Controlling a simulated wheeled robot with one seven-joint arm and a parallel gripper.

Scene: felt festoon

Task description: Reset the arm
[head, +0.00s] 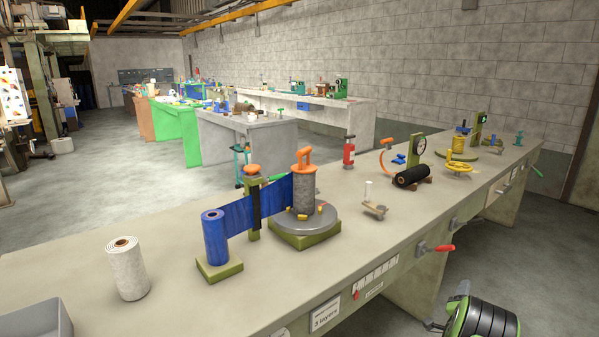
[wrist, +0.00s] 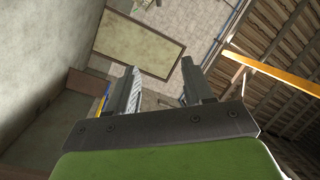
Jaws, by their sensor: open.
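My gripper (wrist: 159,88) shows in the wrist view with its two dark fingers spread apart. It is open and nothing is between the fingers. The wrist view looks across the room at a wall, a framed panel and the ceiling, with no bench object close to the fingers. In the head view the green and black part at the lower right (head: 481,318) is mine. It is beside the bench's front edge, apart from the things on the bench, and my fingers cannot be made out there.
The long bench (head: 200,300) carries a white roll (head: 127,270), a blue roll (head: 215,240) with its blue sheet running to a grey turntable (head: 304,222), and a black roll (head: 412,177). A red-handled lever (head: 440,248) sticks out from the bench front. Floor at the right is clear.

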